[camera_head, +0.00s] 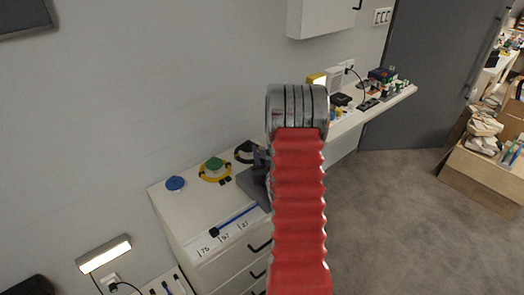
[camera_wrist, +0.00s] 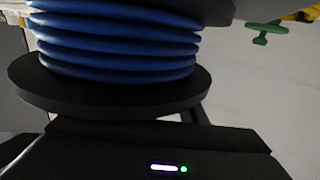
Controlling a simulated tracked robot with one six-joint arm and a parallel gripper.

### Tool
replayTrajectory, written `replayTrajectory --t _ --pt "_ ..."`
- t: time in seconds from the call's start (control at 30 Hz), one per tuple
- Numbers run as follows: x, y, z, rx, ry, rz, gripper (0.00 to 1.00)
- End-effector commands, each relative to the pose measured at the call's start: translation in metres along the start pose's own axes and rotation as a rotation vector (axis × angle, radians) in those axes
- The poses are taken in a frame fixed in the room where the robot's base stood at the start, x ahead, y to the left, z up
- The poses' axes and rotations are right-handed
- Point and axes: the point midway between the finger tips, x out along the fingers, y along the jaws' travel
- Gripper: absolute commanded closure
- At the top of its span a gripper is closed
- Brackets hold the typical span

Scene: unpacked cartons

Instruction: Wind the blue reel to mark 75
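In the wrist view, the blue reel (camera_wrist: 115,50) fills the upper left: blue cord wound in several turns between black flanges. In the head view, my red arm hides most or all of it. A blue cord (camera_head: 238,219) runs from beside my gripper to a black end piece (camera_head: 214,232). That end lies near the mark 75 (camera_head: 203,248), leftmost on a white strip; the other marks are too small to read surely. My gripper (camera_head: 256,184), dark grey, is at the cabinet top beside the arm's end. Its fingertips are hidden, so its grip does not show.
A blue round object (camera_head: 175,183) and a green-topped object (camera_head: 214,164) with yellow cord stand on the cabinet top (camera_head: 176,215). A black ring-shaped item (camera_head: 243,151) sits behind my gripper. A cluttered shelf (camera_head: 385,103) is at right. Grey floor (camera_head: 400,220) is open.

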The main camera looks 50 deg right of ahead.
Motion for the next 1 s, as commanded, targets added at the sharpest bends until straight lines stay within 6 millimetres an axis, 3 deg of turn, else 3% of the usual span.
replayTrajectory --t 0.4,0.9,1.0 --pt "0.0086 -0.0004 -0.0004 0.000 0.001 0.000 0.62" --pt "0.0084 -0.0007 -0.0005 0.000 0.001 -0.001 0.97" --pt "0.0084 -0.0008 -0.0005 0.000 0.001 -0.001 1.00"
